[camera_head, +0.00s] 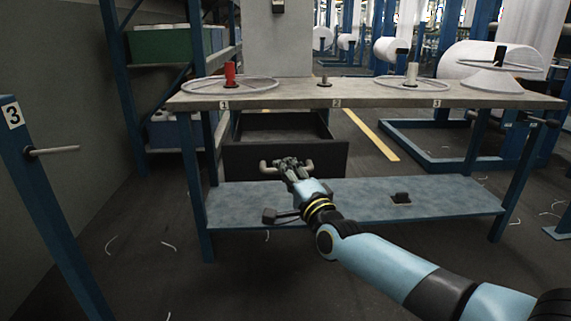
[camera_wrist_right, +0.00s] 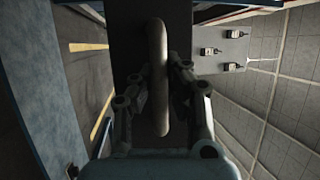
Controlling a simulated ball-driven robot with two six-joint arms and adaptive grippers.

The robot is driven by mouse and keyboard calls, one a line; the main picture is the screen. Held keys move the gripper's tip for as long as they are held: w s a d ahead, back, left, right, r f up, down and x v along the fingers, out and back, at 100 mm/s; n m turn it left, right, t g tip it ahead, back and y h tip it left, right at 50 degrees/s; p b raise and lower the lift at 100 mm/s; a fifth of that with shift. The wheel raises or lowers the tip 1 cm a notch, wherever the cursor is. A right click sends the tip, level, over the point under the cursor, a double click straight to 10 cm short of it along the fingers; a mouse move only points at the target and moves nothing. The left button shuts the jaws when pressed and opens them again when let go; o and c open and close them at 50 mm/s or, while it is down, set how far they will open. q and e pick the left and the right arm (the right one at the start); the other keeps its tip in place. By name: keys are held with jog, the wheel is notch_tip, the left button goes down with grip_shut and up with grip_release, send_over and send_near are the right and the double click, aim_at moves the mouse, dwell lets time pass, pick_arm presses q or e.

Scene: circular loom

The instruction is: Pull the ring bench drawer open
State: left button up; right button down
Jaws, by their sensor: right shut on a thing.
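The ring bench (camera_head: 370,97) stands ahead in the head view, with a grey top. Its dark drawer (camera_head: 240,161) hangs under the top and is pulled out, with the open inside showing behind its front. A pale bar handle (camera_head: 265,166) is on the drawer front; it also shows upright in the wrist view (camera_wrist_right: 158,75). My right gripper (camera_head: 291,165) is shut on the handle, with one finger on each side of it in the wrist view (camera_wrist_right: 160,85). My left gripper is not in view.
On the top are a red spool (camera_head: 230,74), a peg (camera_head: 324,81) and a white spool (camera_head: 411,73). A lower shelf (camera_head: 450,200) lies under the drawer. A blue post (camera_head: 45,200) stands at left. The floor in front is mostly clear, with scattered thread bits.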

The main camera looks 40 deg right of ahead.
jog(key=shift+f, duration=0.2)
jog(key=c, duration=1.3)
grip_release()
jog(key=shift+r, duration=0.1)
jog(key=v, duration=1.2)
jog(key=shift+r, duration=0.1)
